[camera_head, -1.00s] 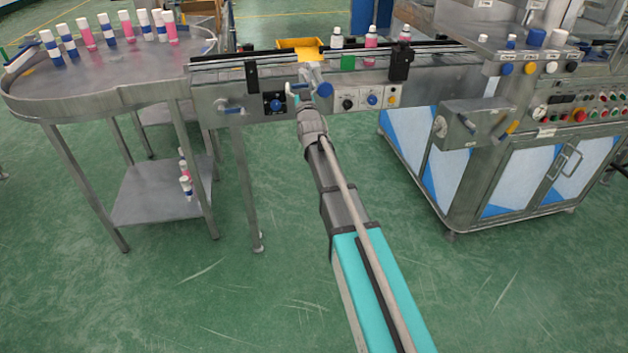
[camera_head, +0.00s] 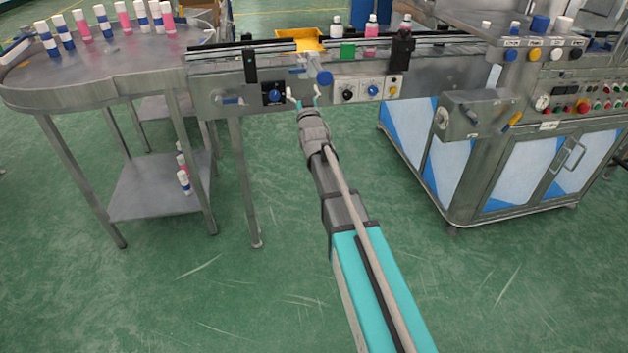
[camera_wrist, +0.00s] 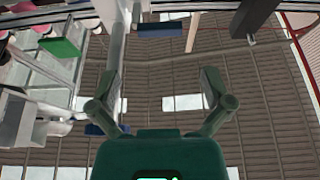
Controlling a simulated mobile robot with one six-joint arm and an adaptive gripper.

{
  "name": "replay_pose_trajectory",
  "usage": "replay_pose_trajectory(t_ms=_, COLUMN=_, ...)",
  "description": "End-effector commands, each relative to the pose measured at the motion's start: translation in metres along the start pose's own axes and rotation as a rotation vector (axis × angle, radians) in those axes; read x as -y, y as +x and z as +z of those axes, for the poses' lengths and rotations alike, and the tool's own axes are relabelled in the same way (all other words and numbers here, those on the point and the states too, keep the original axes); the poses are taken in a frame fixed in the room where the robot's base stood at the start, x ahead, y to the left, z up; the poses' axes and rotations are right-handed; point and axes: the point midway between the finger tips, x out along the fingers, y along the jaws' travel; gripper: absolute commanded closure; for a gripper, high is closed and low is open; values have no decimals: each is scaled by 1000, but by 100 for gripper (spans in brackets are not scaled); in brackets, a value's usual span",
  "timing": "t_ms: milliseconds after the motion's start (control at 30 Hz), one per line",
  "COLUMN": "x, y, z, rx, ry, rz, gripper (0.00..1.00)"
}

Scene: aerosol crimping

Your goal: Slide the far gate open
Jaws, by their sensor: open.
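My gripper (camera_head: 303,98) is open and empty in front of the conveyor (camera_head: 222,78), below its rails. Its two fingers are spread apart in the wrist view (camera_wrist: 160,88), with nothing between them. A green block (camera_head: 347,51) sits at the conveyor's front rail, up and to the right of my gripper. It also shows at the upper left of the wrist view (camera_wrist: 62,47). A yellow part (camera_head: 303,40) is at the rail above my gripper. I cannot tell which part is the far gate, or whether it is open.
A blue knob (camera_head: 325,78) and control panels line the conveyor front. Several bottles stand on the round table (camera_head: 115,80) at left; a few stand behind the rail near the green block. The machine cabinet (camera_head: 545,180) is at right. The floor in front is clear.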

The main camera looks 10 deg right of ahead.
Motion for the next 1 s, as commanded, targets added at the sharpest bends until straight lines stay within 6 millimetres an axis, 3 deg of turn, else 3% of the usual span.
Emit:
replay_pose_trajectory(t_ms=33, x=0, y=-12, z=1, rx=0, ry=0, rz=0, gripper=0)
replay_pose_trajectory(t_ms=400, x=0, y=-58, z=1, rx=0, ry=0, rz=0, gripper=0)
replay_pose_trajectory(t_ms=667, x=0, y=-65, z=20, rx=141, ry=0, rz=1, gripper=0)
replay_pose_trajectory(t_ms=1000, x=0, y=-88, z=50, rx=344, ry=1, rz=1, gripper=0)
